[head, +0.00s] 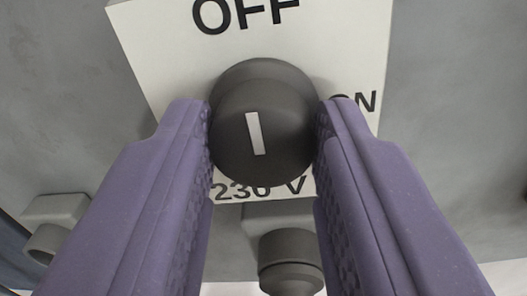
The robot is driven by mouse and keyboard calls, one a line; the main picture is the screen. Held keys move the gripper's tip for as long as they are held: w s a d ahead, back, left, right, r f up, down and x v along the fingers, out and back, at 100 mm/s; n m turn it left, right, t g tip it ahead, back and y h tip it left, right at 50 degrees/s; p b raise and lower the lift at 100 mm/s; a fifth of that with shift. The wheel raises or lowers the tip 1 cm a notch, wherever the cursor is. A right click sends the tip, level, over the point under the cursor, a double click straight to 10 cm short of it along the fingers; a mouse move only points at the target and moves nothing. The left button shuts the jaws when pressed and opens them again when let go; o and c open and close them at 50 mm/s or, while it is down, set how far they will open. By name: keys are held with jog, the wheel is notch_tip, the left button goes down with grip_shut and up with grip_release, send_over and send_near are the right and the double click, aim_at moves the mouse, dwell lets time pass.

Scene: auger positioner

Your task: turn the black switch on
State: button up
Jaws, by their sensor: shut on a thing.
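The black switch (278,109) is a round dark knob in the middle of the head view, on a white label plate (166,45). Its white mark is close to upright, leaning slightly, with its top end toward the OFF lettering at the top. ON is at the right, partly hidden by my right finger. My gripper (263,135) has two purple fingers, one on each side of the knob, shut on it. The lower edge of the plate reads 230 V, partly covered by the fingers.
The plate sits on a grey panel (455,120). Below the switch is a dark cylindrical fitting (290,262) on a grey block. Another grey fitting (55,220) is at the lower left.

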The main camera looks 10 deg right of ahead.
jog(key=m+b, duration=0.3)
jog(key=m, duration=0.1)
jog(key=shift+f+m, duration=0.15)
jog(key=shift+m, duration=0.15)
jog(key=m+b, duration=0.1)
jog(key=m, duration=0.3)
jog(key=shift+m+b, duration=0.4)
jog(key=m+b, duration=0.1)
jog(key=m, duration=0.3)
jog(key=shift+m, duration=0.3)
jog(key=shift+m+h+b, duration=0.3)
jog(key=shift+m+b, duration=0.45)
jog(key=shift+m, duration=1.45)
jog(key=shift+f, duration=0.1)
jog(key=o, duration=1)
jog(key=shift+o, duration=0.2)
